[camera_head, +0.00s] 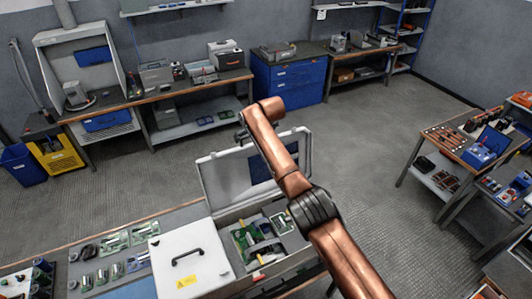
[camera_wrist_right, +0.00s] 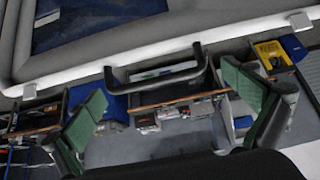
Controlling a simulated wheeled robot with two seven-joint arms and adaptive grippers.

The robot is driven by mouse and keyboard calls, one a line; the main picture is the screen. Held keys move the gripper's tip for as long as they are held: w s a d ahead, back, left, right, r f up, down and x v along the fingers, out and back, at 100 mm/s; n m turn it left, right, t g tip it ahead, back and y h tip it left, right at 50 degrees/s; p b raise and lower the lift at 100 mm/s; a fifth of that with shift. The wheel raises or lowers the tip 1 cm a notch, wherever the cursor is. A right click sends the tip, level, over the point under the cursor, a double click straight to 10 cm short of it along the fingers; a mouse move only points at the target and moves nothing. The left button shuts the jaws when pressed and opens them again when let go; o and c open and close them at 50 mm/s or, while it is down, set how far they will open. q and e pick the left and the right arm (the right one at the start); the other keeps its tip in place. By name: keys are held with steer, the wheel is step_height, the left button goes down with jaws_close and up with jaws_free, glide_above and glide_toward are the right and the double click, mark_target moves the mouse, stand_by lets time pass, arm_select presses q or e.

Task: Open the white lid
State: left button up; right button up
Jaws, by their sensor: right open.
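A white case lid (camera_head: 223,180) stands upright behind an open case, with a dark blue panel on its inner face. In the right wrist view, this lid (camera_wrist_right: 75,75) fills the upper part, and a dark handle (camera_wrist_right: 158,68) sits along its rim. My right gripper (camera_wrist_right: 168,105) is open, with green-padded fingers apart and the handle just past them, between them in the picture. In the head view my right gripper (camera_head: 241,131) is small above the upright lid. A flat white lid (camera_head: 207,266) with a black handle and yellow label lies left of the case contents. My left gripper is not seen.
The open case (camera_head: 283,269) holds green boards. Several boards and parts lie on the bench left of the flat lid. Workbenches and a blue cabinet (camera_head: 290,85) stand along the back wall, and another table (camera_head: 452,138) stands at right. Open floor lies between.

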steer(key=s+d, duration=0.5)
steer(key=s, duration=0.6)
steer(key=shift+w+d, duration=0.1)
stand_by(0.5)
